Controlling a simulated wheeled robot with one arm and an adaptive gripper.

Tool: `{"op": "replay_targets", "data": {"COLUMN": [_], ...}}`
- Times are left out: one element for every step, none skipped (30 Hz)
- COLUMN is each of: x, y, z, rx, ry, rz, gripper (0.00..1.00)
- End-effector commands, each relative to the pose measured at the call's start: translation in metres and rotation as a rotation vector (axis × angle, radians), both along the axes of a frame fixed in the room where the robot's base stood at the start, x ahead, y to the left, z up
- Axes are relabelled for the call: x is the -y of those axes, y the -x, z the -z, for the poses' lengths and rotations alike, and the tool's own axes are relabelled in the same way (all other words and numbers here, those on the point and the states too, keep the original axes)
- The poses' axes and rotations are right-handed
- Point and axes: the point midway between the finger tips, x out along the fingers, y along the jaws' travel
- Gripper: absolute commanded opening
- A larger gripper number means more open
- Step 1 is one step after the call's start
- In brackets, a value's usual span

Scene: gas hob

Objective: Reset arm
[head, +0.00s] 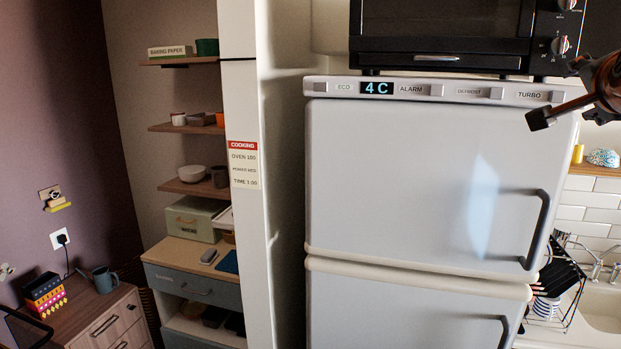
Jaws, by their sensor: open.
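My gripper (572,112) reaches in from the right edge of the head view, in front of the upper right of the fridge. One dark finger extends left to a blocky tip, and another dark finger part shows at the right edge. The jaws are apart, with nothing seen between them. The rest of my arm is cut off by the picture edge. The white fridge (400,180) stands in the middle with both its doors shut, and its display reads 4 C.
A black oven (440,35) sits on top of the fridge. Shelves (185,127) and a drawer unit (190,255) stand to the left, with a wooden cabinet (95,318) at the lower left. A sink (603,310) and dish rack (560,285) are at the right.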

Motion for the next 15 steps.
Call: {"op": "replay_targets", "data": {"x": [-0.009,-0.014,-0.023,-0.03,-0.038,-0.048,-0.057,-0.065,-0.076,-0.085,-0.093,-0.105,-0.114,-0.122,-0.134], "y": [-0.007,-0.01,-0.014,-0.017,-0.019,-0.021,-0.021,-0.021,-0.02,-0.018,-0.016,-0.011,-0.008,-0.003,0.004], "z": [0.023,0.038,0.058,0.075,0.091,0.115,0.132,0.148,0.169,0.186,0.203,0.224,0.239,0.255,0.276], "rx": [-0.057,-0.095,-0.151,-0.194,-0.24,-0.3,-0.347,-0.393,-0.45,-0.495,-0.542,-0.603,-0.646,-0.689,-0.753], "ry": [-0.005,-0.005,-0.006,-0.003,-0.001,0.0,0.003,0.007,0.014,0.02,0.023,0.031,0.039,0.046,0.055], "rz": [-0.03,-0.05,-0.08,-0.103,-0.129,-0.164,-0.192,-0.22,-0.257,-0.288,-0.318,-0.36,-0.392,-0.424,-0.47], "gripper": [0.59,0.59,0.59,0.59,0.59,0.59,0.59,0.59,0.59,0.59,0.59,0.59,0.59,0.59,0.59]}}
